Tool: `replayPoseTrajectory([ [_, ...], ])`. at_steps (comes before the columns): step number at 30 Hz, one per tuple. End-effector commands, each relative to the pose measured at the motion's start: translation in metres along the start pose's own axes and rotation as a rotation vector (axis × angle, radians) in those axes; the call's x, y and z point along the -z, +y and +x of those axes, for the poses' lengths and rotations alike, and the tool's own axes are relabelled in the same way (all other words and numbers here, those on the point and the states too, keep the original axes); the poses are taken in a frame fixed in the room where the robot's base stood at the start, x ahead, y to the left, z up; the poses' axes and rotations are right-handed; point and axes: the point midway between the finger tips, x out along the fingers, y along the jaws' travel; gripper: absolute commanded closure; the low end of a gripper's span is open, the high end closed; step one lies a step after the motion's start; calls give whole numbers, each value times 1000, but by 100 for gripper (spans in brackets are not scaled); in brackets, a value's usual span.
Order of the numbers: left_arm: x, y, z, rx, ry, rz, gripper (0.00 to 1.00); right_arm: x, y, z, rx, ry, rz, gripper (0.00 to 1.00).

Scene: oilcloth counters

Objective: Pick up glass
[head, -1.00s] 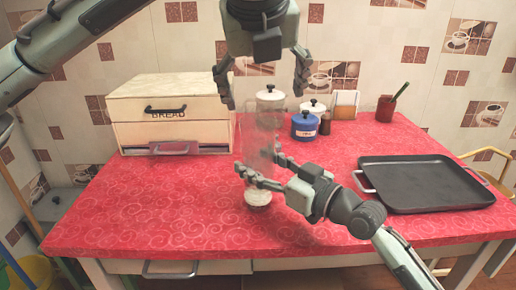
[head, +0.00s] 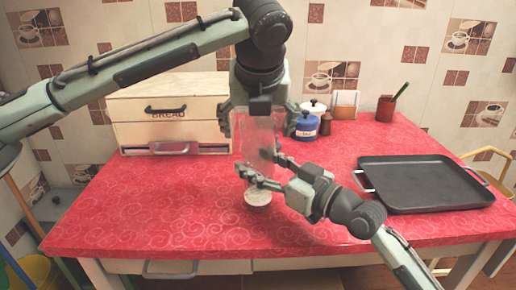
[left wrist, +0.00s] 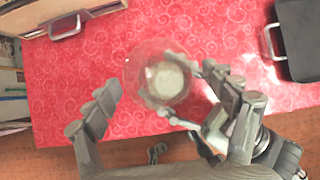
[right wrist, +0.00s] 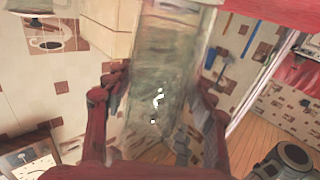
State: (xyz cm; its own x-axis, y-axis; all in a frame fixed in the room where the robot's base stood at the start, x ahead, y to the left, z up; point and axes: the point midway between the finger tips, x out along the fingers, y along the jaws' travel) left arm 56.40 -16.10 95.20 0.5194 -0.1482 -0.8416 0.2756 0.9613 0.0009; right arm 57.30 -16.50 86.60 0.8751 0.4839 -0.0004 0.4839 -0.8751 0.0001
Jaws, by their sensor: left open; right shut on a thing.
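A tall clear glass (head: 258,138) stands roughly upright above the front of the red counter, with a pale round base low down. My right gripper (head: 261,167) is shut on the glass around its lower part; the right wrist view shows the glass wall (right wrist: 165,75) between its fingers. My left gripper (head: 258,126) points down from above, open, with its fingers either side of the upper glass. In the left wrist view the round glass (left wrist: 162,74) lies between the spread fingers, apart from the left one. Whether the base touches the counter I cannot tell.
A bread box (head: 170,110) stands at the back left. A blue canister (head: 305,126), a white-lidded canister (head: 314,108) and a red cup (head: 385,109) are at the back. A black tray (head: 425,182) lies on the right. The front left of the red counter (head: 150,210) is clear.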

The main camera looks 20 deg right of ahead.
Motion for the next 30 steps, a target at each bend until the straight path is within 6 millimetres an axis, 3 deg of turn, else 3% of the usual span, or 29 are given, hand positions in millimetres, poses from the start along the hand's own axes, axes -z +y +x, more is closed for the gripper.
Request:
replayPoseTrajectory([
  [3, 0, -1, 16, 1, 1, 0, 16, 1, 0, 0, 0, 1, 0, 81],
  [10, 0, -1, 19, 1, -1, 0, 16, 0, 0, 0, 0, 1, 0, 81],
  [25, 0, -1, 18, 1, 0, 0, 77, 0, 0, 0, 0, 1, 0, 81],
  [30, 0, -1, 18, 1, -1, 0, 78, 1, 0, 0, 0, 1, 0, 81],
])
